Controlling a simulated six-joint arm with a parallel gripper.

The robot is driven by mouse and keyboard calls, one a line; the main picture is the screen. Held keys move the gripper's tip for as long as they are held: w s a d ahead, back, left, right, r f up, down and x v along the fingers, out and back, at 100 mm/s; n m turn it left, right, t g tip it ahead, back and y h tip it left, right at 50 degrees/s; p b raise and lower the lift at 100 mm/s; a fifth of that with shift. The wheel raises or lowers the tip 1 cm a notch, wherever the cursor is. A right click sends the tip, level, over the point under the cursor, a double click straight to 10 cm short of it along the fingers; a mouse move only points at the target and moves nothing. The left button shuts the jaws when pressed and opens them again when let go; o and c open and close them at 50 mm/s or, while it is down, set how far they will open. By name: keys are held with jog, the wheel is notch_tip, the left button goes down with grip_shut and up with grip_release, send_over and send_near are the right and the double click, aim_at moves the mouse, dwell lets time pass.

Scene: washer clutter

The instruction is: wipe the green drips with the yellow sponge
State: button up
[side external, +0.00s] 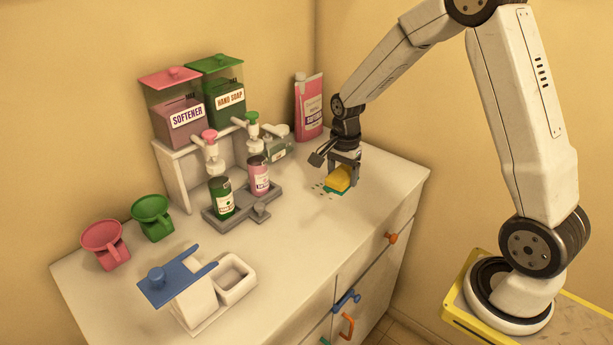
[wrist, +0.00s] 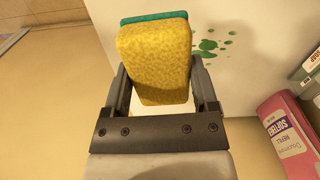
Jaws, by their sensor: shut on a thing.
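The yellow sponge (side external: 341,178) has a green scouring layer on its underside. My gripper (side external: 345,162) is shut on it and holds it low at the counter, near the back right; I cannot tell whether it touches the surface. In the wrist view the sponge (wrist: 158,60) fills the space between the jaws. The green drips (side external: 323,190) lie on the counter just left of the sponge. In the wrist view the green drips (wrist: 208,45) show as several splotches just right of the sponge. Some may be hidden beneath it.
A pink softener refill pouch (side external: 309,108) stands behind my gripper. A grey tray (side external: 238,224) with a green bottle (side external: 221,198) and a pink bottle (side external: 258,176) stands left, under the dispensers. The counter (side external: 300,235) in front of the drips is clear. Its right edge is near.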

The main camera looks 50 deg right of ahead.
jog(key=w+d+f, duration=0.1)
jog(key=w+d, duration=0.3)
jog(key=d, duration=0.2)
jog(key=shift+w+d+f, duration=0.15)
jog(key=shift+w+d, duration=0.05)
jog(key=shift+w, duration=0.05)
